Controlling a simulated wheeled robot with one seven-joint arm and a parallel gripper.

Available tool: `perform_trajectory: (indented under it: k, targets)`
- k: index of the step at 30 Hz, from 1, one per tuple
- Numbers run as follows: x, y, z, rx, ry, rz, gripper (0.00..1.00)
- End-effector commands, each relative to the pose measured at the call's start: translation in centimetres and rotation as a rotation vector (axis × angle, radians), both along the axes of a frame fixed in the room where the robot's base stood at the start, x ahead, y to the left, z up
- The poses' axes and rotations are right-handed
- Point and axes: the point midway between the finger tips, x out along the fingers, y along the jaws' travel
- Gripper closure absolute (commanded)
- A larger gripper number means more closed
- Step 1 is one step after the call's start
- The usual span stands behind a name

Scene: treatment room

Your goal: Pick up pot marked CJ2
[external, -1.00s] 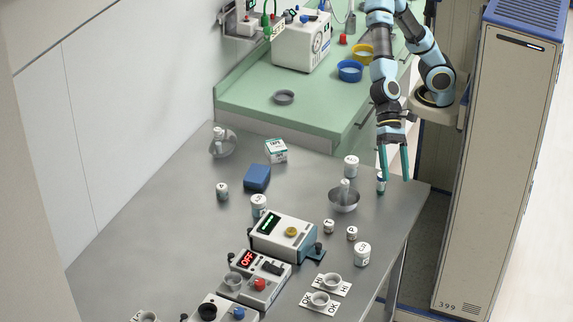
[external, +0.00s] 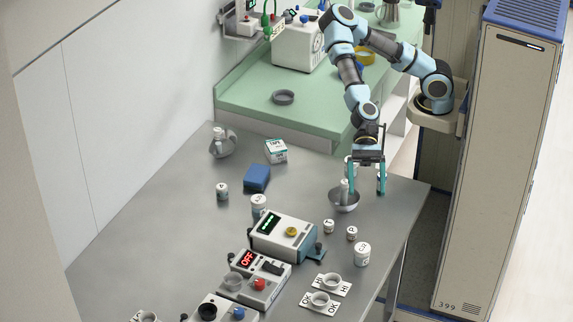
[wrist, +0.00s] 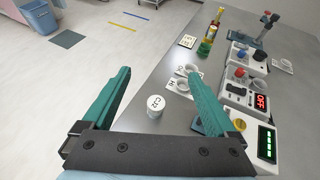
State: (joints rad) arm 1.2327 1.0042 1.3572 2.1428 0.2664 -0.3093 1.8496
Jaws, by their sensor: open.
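A white lidded pot (wrist: 155,107) stands upright between the lines of my two fingers in the wrist view; its lid marking looks like CJ2. It seems to be the larger white pot (external: 362,254) near the table's right edge in the external view, where its lettering is hard to read.
Two small pots, one (external: 328,226) and another (external: 351,233), stand between the steel bowl (external: 344,203) and the larger pot. A grey instrument (external: 284,236) is to their left. White HI and OK cards (external: 333,285) with cups lie nearer the camera.

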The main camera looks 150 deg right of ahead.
Motion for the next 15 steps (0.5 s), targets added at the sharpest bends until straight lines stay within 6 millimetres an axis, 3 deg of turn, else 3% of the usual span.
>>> perform_trajectory:
  k: [1, 6, 9, 15]
  targets:
    - [-0.1, 0.2, -2.2, 0.009, 0.006, 0.003, 0.07]
    - [-0.1, 0.3, -9.7, 0.008, 0.007, 0.003, 0.07]
    - [-0.1, 0.2, -12.8, 0.004, 0.003, 0.002, 0.07]
    - [0.6, 0.4, -15.4, 0.000, 0.000, 0.001, 0.07]
